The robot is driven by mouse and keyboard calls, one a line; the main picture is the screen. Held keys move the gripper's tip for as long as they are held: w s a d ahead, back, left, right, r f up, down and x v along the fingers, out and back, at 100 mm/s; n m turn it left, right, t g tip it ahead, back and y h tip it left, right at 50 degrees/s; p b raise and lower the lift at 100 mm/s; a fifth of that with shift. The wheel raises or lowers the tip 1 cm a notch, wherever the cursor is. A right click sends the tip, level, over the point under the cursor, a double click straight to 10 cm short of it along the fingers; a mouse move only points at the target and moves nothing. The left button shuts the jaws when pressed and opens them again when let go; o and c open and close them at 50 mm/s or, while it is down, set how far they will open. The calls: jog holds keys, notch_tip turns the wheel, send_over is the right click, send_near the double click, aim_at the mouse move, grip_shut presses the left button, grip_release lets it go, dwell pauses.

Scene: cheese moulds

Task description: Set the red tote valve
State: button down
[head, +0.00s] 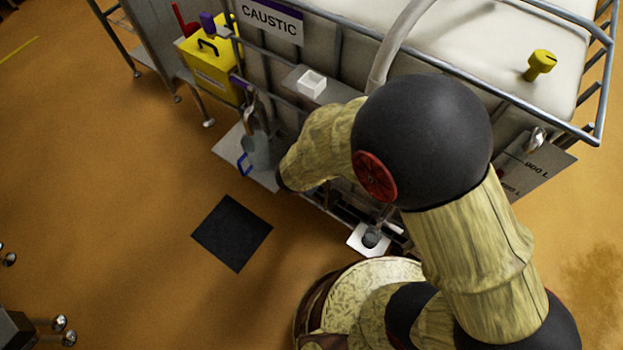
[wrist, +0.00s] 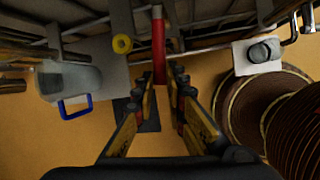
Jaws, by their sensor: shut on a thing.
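The tote (head: 480,40) is a large white tank in a metal cage, with a CAUSTIC sign (head: 270,20) on its upper rail. In the wrist view a red valve lever (wrist: 158,48) runs down from the tote's front to my fingertips. My gripper (wrist: 173,82) is shut on the lower end of this red lever, its two fingers close on either side. In the head view my arm covers the gripper and the lever. The valve body behind the lever is dark and hard to make out.
A clear jug (wrist: 70,80) with a blue handle stands left of my gripper. A yellow ring (wrist: 122,43) is near the lever. A white plate with a dark round piece (head: 370,240) lies to the right. A black mat (head: 232,233) lies on open floor.

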dwell(0.4)
jog(key=c, duration=1.8)
grip_release()
jog(key=shift+r, duration=0.1)
jog(key=v, duration=1.1)
jog(key=shift+s+r, duration=0.2)
jog(key=shift+r, duration=0.15)
jog(key=shift+d, duration=0.1)
